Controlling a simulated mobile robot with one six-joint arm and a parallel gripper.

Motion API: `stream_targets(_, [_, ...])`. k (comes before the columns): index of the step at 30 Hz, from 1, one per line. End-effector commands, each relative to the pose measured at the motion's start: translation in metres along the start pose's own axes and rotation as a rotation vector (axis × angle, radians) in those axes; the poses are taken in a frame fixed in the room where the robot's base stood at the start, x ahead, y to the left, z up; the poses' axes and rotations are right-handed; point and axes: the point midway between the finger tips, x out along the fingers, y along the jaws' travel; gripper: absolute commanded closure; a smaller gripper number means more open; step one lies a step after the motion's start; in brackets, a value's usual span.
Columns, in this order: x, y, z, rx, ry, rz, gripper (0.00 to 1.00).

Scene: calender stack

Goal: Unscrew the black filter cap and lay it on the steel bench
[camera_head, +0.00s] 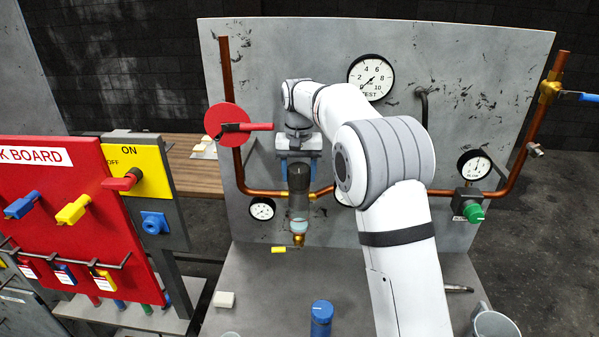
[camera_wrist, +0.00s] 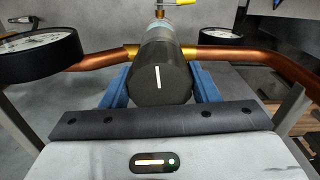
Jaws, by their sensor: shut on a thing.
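The black filter cap (camera_head: 299,174) tops a clear filter bowl (camera_head: 299,208) on the copper pipe in front of the grey panel. In the wrist view the black cap (camera_wrist: 160,75) shows a white line on its end. My gripper (camera_head: 297,168) is over the cap from above; in the wrist view its blue fingers (camera_wrist: 160,88) are shut on the cap from both sides. The cap appears in line with the bowl; whether its thread is loose I cannot tell. The steel bench (camera_head: 262,300) lies below, in front of the panel.
Gauges and the copper pipe (camera_wrist: 255,55) flank the cap. The red lock board (camera_head: 75,225) stands at left.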

Motion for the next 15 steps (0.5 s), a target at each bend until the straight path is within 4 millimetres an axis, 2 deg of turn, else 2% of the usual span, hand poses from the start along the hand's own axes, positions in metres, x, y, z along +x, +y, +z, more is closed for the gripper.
stream_targets(3, [0.0026,0.0002,0.0009,-0.053,-0.006,0.001,0.65])
stream_targets(11, [0.0028,0.0003,0.0009,-0.06,-0.007,0.001,0.65])
stream_targets(15, [0.0029,0.0003,0.0009,-0.162,-0.007,0.001,0.65])
